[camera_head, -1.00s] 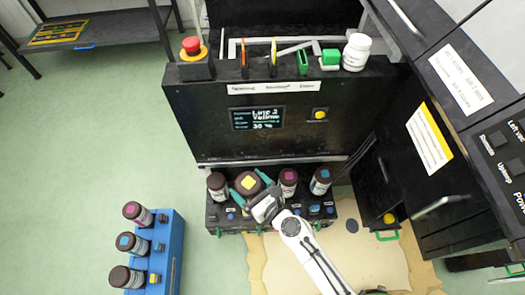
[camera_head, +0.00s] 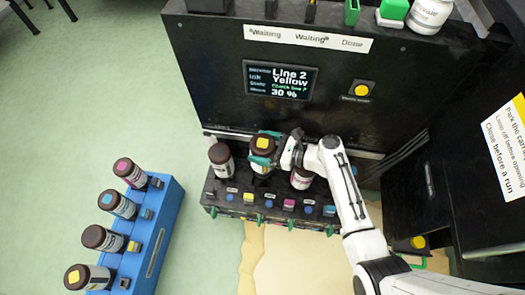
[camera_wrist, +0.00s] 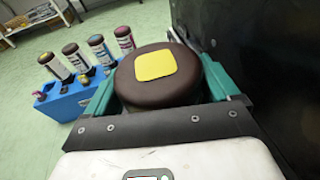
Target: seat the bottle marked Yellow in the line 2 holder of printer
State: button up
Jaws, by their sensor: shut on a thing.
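The bottle with a yellow square on its brown cap (camera_head: 263,143) is between the green jaws of my gripper (camera_head: 264,159). It is upright in the printer's black holder row (camera_head: 245,210), second bottle from the left. In the wrist view its cap (camera_wrist: 158,85) fills the middle, with a green jaw on each side. The jaws are shut on it. Its base is hidden, so I cannot tell if it is fully down. The black printer (camera_head: 215,90) has a screen (camera_head: 280,80) reading "Line 2 Yellow" and 30 %.
Brown-capped bottles stand left (camera_head: 221,157) and right (camera_head: 301,179) of the held one; my arm covers the row's right part. A blue rack (camera_head: 155,240) with several bottles, one yellow-marked (camera_head: 85,277), stands left. A black cabinet (camera_head: 475,190) is at right.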

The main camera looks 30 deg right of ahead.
jog(key=shift+f+b, duration=2.45)
jog(key=shift+b, duration=0.15)
jog(key=shift+r+p, duration=0.15)
jog(key=shift+p, duration=0.35)
jog(key=shift+f, duration=0.35)
jog(key=shift+a+f+b, duration=0.1)
jog(key=shift+f+b, duration=0.55)
jog(key=shift+b, duration=0.05)
jog(key=shift+f, duration=0.1)
jog(key=shift+s+f, duration=0.1)
jog(key=shift+f, duration=0.1)
